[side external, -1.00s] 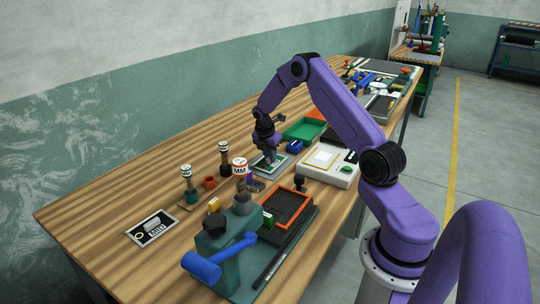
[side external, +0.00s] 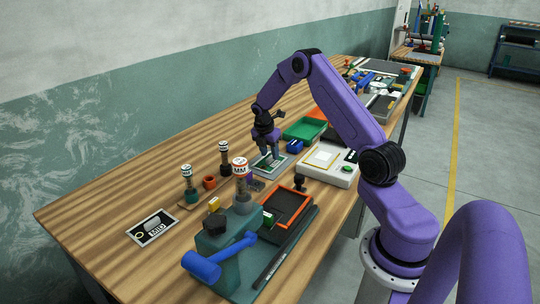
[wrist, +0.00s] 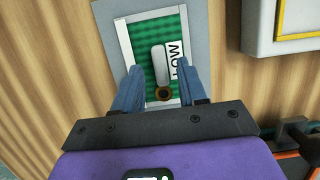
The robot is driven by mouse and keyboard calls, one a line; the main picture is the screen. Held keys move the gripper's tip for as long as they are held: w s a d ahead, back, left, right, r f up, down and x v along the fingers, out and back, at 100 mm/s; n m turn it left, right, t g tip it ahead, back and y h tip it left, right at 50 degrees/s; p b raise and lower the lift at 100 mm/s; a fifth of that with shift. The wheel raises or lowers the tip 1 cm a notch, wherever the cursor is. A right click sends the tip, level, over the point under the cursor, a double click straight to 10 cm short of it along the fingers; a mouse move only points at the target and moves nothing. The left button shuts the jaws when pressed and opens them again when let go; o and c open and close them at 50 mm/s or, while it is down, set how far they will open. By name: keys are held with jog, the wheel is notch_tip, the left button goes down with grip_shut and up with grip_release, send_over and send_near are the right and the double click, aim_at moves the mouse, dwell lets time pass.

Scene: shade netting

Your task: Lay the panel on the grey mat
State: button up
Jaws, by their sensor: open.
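The panel is a green mesh sheet in a white frame, with a pale raised tab, a lettered label and a brown ring. In the wrist view the panel (wrist: 143,58) lies on the grey mat (wrist: 202,40), which borders it. In the side view the panel (side external: 262,169) lies flat on the bench below my gripper (side external: 270,156). In the wrist view my gripper (wrist: 160,88) is open, its two blue-grey fingers apart on either side of the tab and label, holding nothing.
A white box with a yellow-edged window (side external: 325,158) stands close on the right. A green tray (side external: 305,129) and blue block (side external: 294,146) are behind. Stamps (side external: 225,160) and a teal press (side external: 230,240) are in front. A dark framed card (side external: 153,229) lies front left.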

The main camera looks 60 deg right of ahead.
aim_at(265, 166)
jog(key=v, duration=1)
jog(key=shift+r, duration=0.3)
jog(key=s+a+r+m, duration=0.1)
jog(key=s+a+r, duration=0.25)
jog(key=a, duration=0.55)
jog(key=s+a+r+m, duration=0.15)
jog(key=s+a, duration=0.35)
jog(key=a, duration=0.5)
jog(key=s+a+m+y, duration=0.1)
jog(key=s+a, duration=0.6)
jog(key=s, duration=0.6)
jog(key=s+a+m+y, duration=0.2)
jog(key=s+a, duration=0.5)
jog(key=s, duration=0.6)
jog(key=shift+r+y, duration=0.3)
jog(key=shift+r, duration=0.2)
jog(key=shift+s+a, duration=0.1)
